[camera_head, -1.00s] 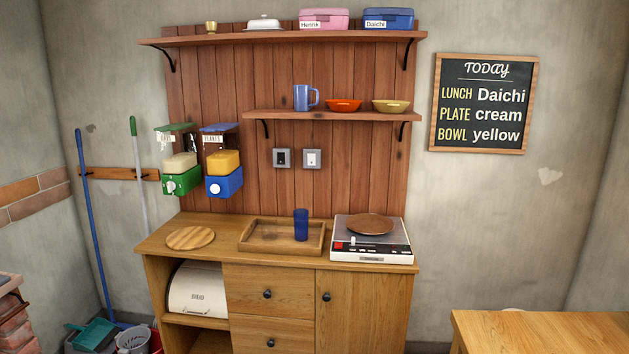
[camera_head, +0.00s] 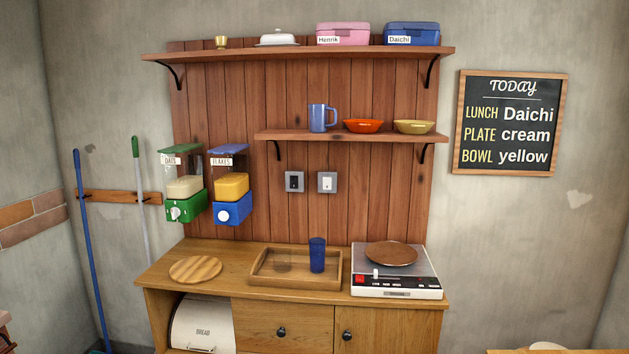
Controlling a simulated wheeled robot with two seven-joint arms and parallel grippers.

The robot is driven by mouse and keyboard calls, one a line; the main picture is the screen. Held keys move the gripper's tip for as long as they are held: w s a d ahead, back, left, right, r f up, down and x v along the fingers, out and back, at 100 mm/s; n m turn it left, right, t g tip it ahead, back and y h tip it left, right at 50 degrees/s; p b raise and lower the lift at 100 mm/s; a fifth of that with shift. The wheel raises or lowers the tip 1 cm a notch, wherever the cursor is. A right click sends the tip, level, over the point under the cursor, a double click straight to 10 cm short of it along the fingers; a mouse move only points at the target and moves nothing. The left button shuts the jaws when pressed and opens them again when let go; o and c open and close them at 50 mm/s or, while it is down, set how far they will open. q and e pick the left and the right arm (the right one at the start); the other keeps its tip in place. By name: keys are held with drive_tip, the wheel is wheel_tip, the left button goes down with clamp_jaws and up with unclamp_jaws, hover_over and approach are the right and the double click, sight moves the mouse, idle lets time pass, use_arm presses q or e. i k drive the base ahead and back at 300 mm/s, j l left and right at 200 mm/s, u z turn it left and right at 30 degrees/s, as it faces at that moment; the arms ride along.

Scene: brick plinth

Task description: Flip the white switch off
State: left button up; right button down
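Two switches sit side by side on the plank wall below the lower shelf. The white switch (camera_head: 327,182) is on the right, a white rocker on a grey plate. The black switch (camera_head: 294,181) is on the left, a dark rocker on a similar grey plate. The rockers are too small to tell surely which way each is tipped. Nothing covers either switch. Neither of my grippers shows in the head view.
A wooden cabinet (camera_head: 209,254) stands below the switches, with a wooden tray (camera_head: 262,281), a blue cup (camera_head: 317,255) and a scale-like appliance (camera_head: 398,292) on top. The lower shelf (camera_head: 290,136) juts out above the switches. Two dispensers, green (camera_head: 183,208) and blue (camera_head: 232,210), hang to the left.

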sight(328, 181)
drive_tip(key=i+j, duration=0.45)
drive_tip(key=i, duration=0.15)
drive_tip(key=i+j, duration=0.4)
drive_tip(key=i, duration=0.2)
drive_tip(key=i+j+u, duration=0.1)
drive_tip(key=i+j, duration=0.35)
drive_tip(key=i, duration=0.15)
